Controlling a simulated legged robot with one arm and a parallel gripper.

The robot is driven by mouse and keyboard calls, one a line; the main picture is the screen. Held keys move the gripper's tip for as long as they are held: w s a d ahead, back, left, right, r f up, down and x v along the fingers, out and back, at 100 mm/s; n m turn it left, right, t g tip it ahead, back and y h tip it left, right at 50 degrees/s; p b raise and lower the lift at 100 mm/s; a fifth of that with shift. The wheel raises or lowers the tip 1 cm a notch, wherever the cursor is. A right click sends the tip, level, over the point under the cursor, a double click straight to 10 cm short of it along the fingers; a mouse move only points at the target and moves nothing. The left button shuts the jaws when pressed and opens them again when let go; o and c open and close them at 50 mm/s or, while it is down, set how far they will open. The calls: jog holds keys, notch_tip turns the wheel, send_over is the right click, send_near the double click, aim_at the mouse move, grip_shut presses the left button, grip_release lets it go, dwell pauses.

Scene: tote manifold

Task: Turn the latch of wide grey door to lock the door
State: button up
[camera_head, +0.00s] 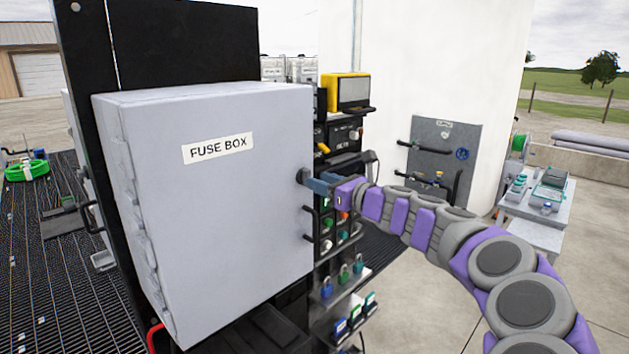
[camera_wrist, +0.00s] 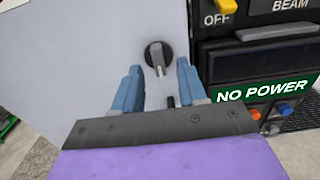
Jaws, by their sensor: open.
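The wide grey door (camera_head: 225,205) of the fuse box is closed flat and carries a "FUSE BOX" label. It also fills the upper left of the wrist view (camera_wrist: 75,70). Its latch (camera_wrist: 158,57) is a dark round base with a grey knob, near the door's right edge. In the head view the latch (camera_head: 302,176) shows as a small dark shape at that edge. My gripper (camera_wrist: 157,75) is open, with one blue finger on each side of the line to the latch. The fingertips lie just short of or around the knob; I cannot tell whether they touch it.
A black panel (camera_wrist: 262,50) with switches and a "NO POWER" label stands right of the door. Handle bars (camera_head: 322,232) and several padlocks (camera_head: 343,276) sit below my gripper. A yellow device (camera_head: 345,92) stands behind. Open concrete floor (camera_head: 410,310) lies to the right.

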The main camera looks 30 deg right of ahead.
aim_at(303, 174)
jog(key=x, duration=0.3)
jog(key=shift+c, duration=0.5)
jog(key=shift+a, duration=0.1)
grip_shut()
